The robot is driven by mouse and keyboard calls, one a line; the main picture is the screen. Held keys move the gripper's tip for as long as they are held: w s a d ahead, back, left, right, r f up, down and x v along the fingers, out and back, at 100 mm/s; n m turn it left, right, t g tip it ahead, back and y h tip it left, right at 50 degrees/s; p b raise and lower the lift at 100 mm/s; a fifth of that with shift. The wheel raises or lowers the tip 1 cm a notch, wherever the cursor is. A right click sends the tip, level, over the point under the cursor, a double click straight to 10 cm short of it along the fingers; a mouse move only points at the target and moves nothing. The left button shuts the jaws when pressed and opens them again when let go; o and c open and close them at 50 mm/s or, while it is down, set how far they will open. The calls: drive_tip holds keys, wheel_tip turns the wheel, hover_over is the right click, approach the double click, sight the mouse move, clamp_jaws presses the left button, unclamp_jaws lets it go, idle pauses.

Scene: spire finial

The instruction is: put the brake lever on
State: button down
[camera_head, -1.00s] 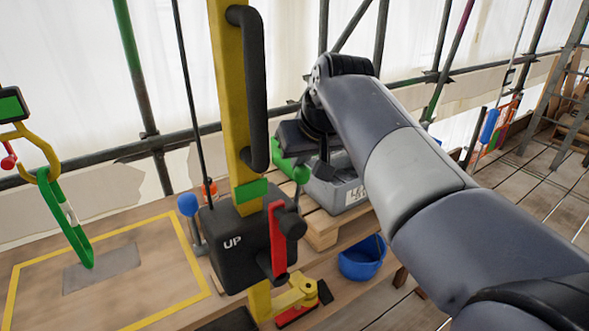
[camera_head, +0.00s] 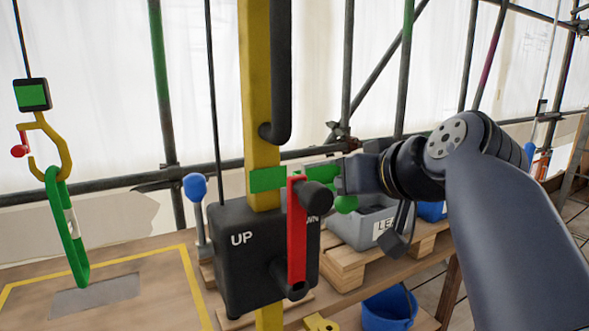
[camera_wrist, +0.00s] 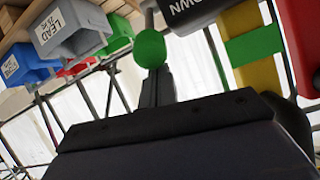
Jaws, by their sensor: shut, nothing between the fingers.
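A red lever (camera_head: 297,230) with a black grip (camera_head: 318,197) stands upright on the front of the black box (camera_head: 240,262) marked UP. No label in view names the brake lever. The red lever also shows at the right edge of the wrist view (camera_wrist: 302,45). A green ball knob (camera_head: 346,204) is at the box's right side. In the wrist view the green knob (camera_wrist: 150,47) is just beyond my shut, empty fingers (camera_wrist: 157,82). In the head view my gripper (camera_head: 350,177) is right of the red lever, close to the green knob; contact is unclear.
A yellow post (camera_head: 258,90) with a black handle (camera_head: 279,65) rises behind the box. A blue-knobbed lever (camera_head: 195,188) stands left. A grey LEAD bin (camera_head: 365,228) sits on a pallet behind; a blue bucket (camera_head: 388,310) is lower right. A green sling (camera_head: 66,225) hangs left.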

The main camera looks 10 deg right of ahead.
drive_tip(key=shift+s+d+f+b, duration=0.1)
drive_tip(key=shift+s+f+b, duration=0.15)
drive_tip(key=shift+f+b, duration=0.2)
drive_tip(key=shift+f, duration=0.2)
